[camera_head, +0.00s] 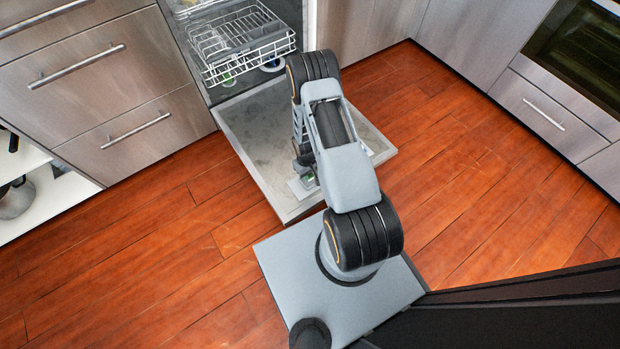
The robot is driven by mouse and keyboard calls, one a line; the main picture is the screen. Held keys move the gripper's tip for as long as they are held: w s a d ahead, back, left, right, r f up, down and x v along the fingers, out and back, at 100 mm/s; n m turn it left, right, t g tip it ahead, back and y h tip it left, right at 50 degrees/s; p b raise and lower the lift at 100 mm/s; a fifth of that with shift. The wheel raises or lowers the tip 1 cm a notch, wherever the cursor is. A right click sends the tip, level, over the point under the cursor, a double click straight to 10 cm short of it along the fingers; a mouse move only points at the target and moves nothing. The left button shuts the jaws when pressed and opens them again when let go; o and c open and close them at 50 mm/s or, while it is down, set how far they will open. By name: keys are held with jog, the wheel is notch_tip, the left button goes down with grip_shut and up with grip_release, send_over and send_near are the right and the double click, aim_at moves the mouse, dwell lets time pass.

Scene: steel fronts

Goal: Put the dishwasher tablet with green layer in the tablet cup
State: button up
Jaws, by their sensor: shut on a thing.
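My gripper (306,174) is low over the open dishwasher door, its fingers partly hidden by my own arm. It is shut on the dishwasher tablet, whose green layer (310,180) shows as a small green patch between the fingers. A pale fitting, which looks like the tablet cup (296,190), lies on the door's inner face just below and beside the gripper. I cannot tell whether the tablet touches the cup or is just above it.
The dishwasher door (250,135) lies folded down flat. A white wire rack (240,45) with a few dishes stands in the machine behind it. Steel drawers (95,75) are at the left, an oven (580,50) at the right. The wooden floor (470,190) is clear.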

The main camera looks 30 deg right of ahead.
aim_at(310, 178)
jog(key=shift+d+f+b, duration=0.15)
jog(key=shift+f+b, duration=0.15)
jog(key=shift+f, duration=0.65)
jog(key=shift+d+f+b, duration=0.1)
jog(key=shift+f+b, duration=0.2)
jog(key=shift+f, duration=0.6)
jog(key=shift+f, duration=0.15)
jog(key=o, duration=0.6)
